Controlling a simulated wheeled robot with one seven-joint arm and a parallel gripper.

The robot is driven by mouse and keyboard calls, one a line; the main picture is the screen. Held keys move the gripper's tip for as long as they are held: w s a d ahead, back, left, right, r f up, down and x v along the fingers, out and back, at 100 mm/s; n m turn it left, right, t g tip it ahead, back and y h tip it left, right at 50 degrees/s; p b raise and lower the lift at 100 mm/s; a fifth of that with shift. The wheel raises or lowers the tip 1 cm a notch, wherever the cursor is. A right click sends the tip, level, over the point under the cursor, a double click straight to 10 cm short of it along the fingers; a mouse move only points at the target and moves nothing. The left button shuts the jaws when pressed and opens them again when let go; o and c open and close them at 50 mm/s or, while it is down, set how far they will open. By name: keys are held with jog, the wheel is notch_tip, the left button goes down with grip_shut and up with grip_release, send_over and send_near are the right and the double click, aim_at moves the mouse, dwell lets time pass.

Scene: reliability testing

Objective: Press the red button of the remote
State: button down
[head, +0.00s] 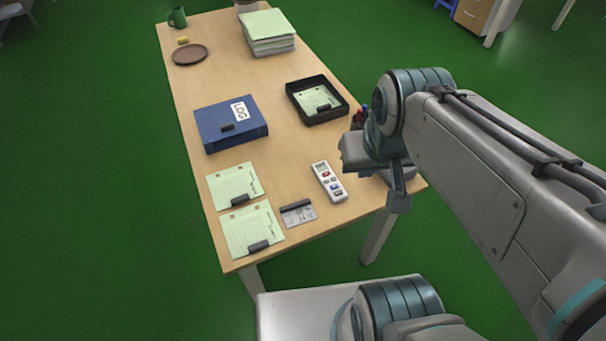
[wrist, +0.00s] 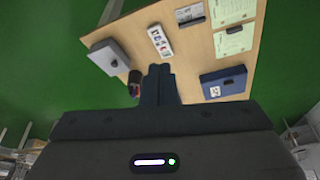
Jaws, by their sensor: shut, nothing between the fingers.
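The remote (head: 331,184) is white and lies face up near the front right of the table. Its red button (head: 326,174) is just below the small display, with blue and other keys further down. The remote also shows in the wrist view (wrist: 161,42), just beyond the fingertips in the picture. My gripper (wrist: 160,70) is shut and empty, with its dark fingers together, apart from the remote. In the head view the end of my arm is to the right of the remote, and the fingertips cannot be made out there.
A black tray (head: 343,109), a blue log binder (head: 222,139), clipped green papers (head: 235,182) and a card (head: 298,214) lie around the remote. A pen holder (wrist: 134,77) and a grey box (wrist: 112,57) stand near my gripper.

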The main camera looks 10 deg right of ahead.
dwell(0.3)
jog(key=w+d+f+n+t+h+b, duration=0.1)
jog(key=w+d+f+n, duration=0.15)
jog(key=w, duration=0.25)
jog(key=w+d+f+n+t+h+b, duration=0.1)
jog(key=w+d+f+h+b, duration=0.15)
jog(key=w, duration=0.35)
jog(key=n+t+y+b, duration=0.2)
jog(key=n+y+b, duration=0.3)
jog(key=n+y, duration=0.5)
send_over(326, 174)
notch_tip(326, 174, down, 21)
jog(key=n+h, duration=0.2)
jog(key=shift+s+d+r+m, duration=0.25)
jog(key=shift+s+d, duration=0.15)
jog(key=shift+f, duration=0.1)
notch_tip(326, 174, down, 9)
jog(key=b, duration=0.8)
jog(key=shift+r, duration=0.2)
